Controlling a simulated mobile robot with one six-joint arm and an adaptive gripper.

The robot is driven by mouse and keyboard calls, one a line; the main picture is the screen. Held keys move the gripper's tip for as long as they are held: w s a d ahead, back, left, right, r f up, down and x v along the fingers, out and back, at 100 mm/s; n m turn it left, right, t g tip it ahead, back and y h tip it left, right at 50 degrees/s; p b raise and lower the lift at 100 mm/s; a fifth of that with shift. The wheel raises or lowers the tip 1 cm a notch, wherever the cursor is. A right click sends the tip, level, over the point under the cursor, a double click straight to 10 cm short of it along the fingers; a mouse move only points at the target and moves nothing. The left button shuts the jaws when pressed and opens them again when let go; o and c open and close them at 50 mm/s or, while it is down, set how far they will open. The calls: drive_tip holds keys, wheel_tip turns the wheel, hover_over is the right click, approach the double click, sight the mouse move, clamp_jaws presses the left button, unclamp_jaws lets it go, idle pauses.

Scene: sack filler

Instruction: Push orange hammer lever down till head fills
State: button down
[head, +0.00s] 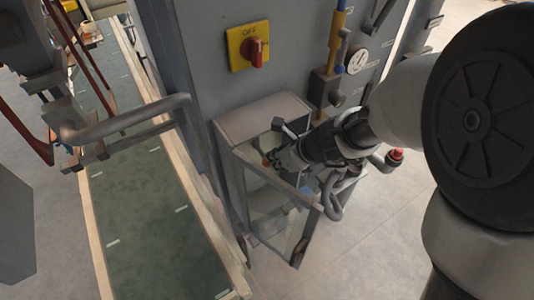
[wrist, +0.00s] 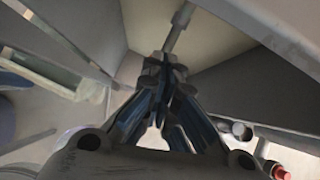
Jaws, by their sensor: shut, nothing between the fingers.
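My gripper (head: 277,157) reaches into the open grey box on the machine's front. It is shut and empty, its fingertips together in the wrist view (wrist: 166,70). A small orange spot (head: 266,161) shows beside the fingertips in the head view; I cannot tell whether it is the hammer lever. In the wrist view a grey rod (wrist: 178,28) runs up from just beyond the fingertips; whether they touch it is unclear. No orange lever shows clearly there. The filling head cannot be made out.
The box (head: 262,116) has a clear door (head: 283,222) standing open below my wrist. A yellow plate with a red OFF switch (head: 256,54), a gauge (head: 357,62) and a red-capped pipe (head: 396,156) are nearby. A green conveyor (head: 150,225) runs at left.

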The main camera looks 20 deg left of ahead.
drive_tip(key=shift+s+d+r, duration=0.1)
drive_tip(key=shift+s+d, duration=0.15)
drive_tip(key=shift+d, duration=0.3)
drive_tip(key=shift+s+d+r, duration=0.1)
drive_tip(key=shift+s+d, duration=0.15)
drive_tip(key=shift+d, duration=0.25)
drive_tip(key=v, duration=1.2)
drive_tip(key=s+d+r+n+t+h+b, duration=0.1)
drive_tip(key=s+d+n+h, duration=0.5)
drive_tip(key=s+d+n, duration=0.9)
drive_tip(key=d+r+n+b, duration=0.1)
drive_tip(key=d+n, duration=0.1)
drive_tip(key=n, duration=0.6)
drive_tip(key=shift+h, duration=0.4)
drive_tip(key=shift+s+d+r, duration=0.1)
